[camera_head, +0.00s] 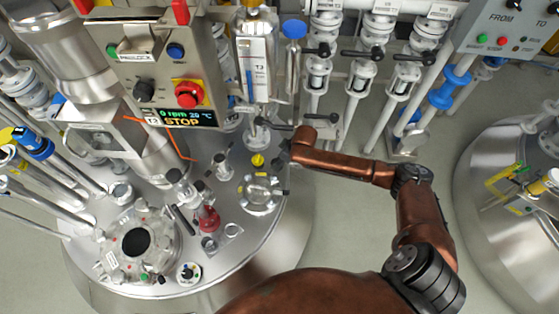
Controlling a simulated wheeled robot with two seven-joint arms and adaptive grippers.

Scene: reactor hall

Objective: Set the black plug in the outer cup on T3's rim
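T3 is the round steel vessel with its lid (239,262) at left centre. Two small cups stand near the lid's front right rim: a grey ring-like cup (208,243) and a cup on a square plate (233,230), which is nearer the edge. Both look empty. I cannot make out the black plug for certain. My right gripper (280,160), at the end of the copper arm, is over the lid's back right edge, behind the round glass port. It is small and dark; its fingers and anything in them cannot be told. My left gripper is not in view.
A round glass port (260,192), a yellow cap (258,160), a red-based fitting (207,218) and a large manway (136,242) crowd the lid. A control box (160,70) overhangs its back. Valved pipes (360,80) stand behind. Open floor lies right, before another vessel (500,220).

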